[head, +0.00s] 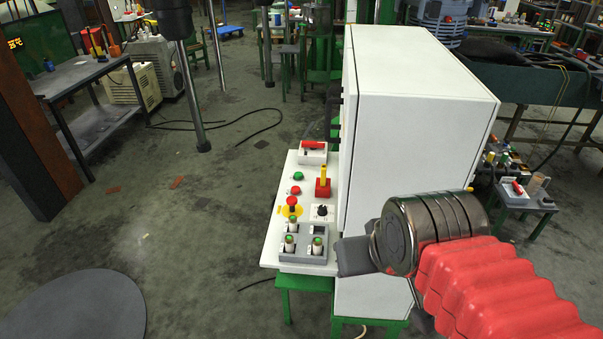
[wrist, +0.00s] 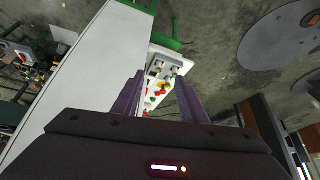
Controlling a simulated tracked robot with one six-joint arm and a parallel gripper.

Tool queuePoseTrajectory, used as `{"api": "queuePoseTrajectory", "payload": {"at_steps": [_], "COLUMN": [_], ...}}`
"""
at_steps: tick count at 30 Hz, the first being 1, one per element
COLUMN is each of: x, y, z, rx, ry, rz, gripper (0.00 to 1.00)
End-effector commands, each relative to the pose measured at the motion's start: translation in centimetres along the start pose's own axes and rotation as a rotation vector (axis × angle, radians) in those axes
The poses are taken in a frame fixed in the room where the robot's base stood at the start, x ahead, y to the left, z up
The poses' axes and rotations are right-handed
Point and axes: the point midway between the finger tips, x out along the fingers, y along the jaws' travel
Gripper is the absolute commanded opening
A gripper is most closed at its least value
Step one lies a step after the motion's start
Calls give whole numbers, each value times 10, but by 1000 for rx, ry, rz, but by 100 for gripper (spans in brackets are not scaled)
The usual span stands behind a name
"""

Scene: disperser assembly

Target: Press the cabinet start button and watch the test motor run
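The white cabinet (head: 415,120) stands at the centre of the head view, and its white side shows in the wrist view (wrist: 85,75). A sloped white control panel (head: 272,238) joins its left side. The panel carries a green button (head: 299,176), a red button (head: 295,190), a red emergency stop on yellow (head: 291,202) and a black knob (head: 322,211). I cannot read which button is the start. My gripper (head: 356,256) is at the panel's front right. In the wrist view its two fingers are apart, with the panel beyond them. No motor is identifiable as the test motor.
A grey holder (head: 303,256) with several green-topped pieces sits at the panel's near end. A red-handled switch (head: 313,152) is at its far end. Open floor lies left, with a dark round disc (head: 75,308).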

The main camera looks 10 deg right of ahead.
Motion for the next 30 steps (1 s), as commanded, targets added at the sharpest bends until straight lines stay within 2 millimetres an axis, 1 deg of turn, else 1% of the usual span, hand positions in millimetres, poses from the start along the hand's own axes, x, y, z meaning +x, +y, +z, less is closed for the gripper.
{"api": "queuePoseTrajectory", "payload": {"at_steps": [3, 4, 20, 30], "x": [0, 0, 0, 0], "y": [0, 0, 0, 0], "z": [0, 0, 0, 0], "rx": [0, 0, 0, 0], "ry": [0, 0, 0, 0], "rz": [0, 0, 0, 0], "gripper": [39, 38, 0, 0]}}
